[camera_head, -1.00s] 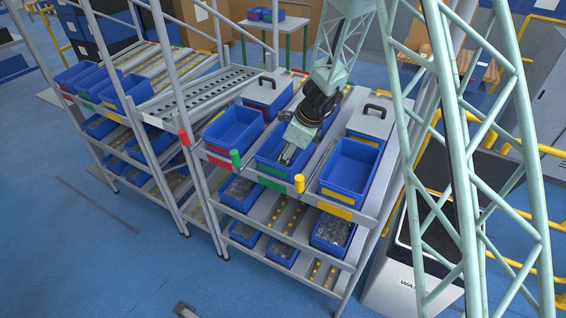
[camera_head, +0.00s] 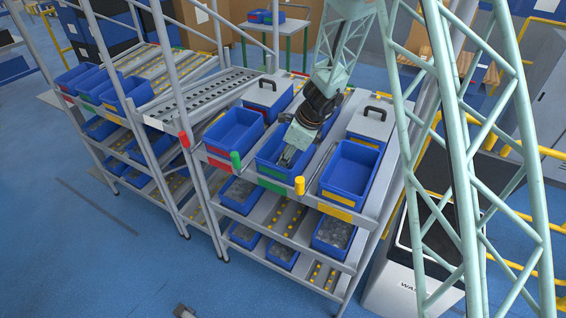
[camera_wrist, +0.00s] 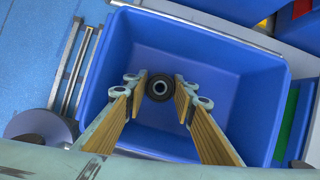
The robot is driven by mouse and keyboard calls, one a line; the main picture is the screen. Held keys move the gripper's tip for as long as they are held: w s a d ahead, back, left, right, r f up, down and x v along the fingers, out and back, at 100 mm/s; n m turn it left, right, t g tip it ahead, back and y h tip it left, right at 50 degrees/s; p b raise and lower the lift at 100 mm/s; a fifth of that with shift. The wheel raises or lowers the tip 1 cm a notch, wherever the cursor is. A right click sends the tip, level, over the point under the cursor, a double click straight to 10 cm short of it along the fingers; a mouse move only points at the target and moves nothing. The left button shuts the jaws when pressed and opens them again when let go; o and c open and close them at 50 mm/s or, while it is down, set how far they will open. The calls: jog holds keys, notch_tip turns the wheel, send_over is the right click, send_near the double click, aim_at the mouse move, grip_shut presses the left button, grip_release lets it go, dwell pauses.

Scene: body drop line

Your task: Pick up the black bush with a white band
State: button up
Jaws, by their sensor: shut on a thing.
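The black bush (camera_wrist: 159,88) shows in the wrist view as a small dark ring with a pale ring around its centre hole. It is between the tips of my gripper (camera_wrist: 160,90), which is shut on it. The white band on its side cannot be made out. Below it is the inside of a blue bin (camera_wrist: 235,62). In the head view my gripper (camera_head: 288,158) points down into the middle blue bin (camera_head: 266,156), which has a green label. The bush is hidden there.
An empty-looking blue bin with a yellow label (camera_head: 349,168) stands to the right, and a red-labelled blue bin (camera_head: 233,130) to the left. Rack posts, coloured post caps and lidded boxes (camera_head: 371,122) stand close around. Lower shelves hold more bins.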

jog(key=shift+r+p, duration=1.15)
jog(key=shift+r, duration=3.85)
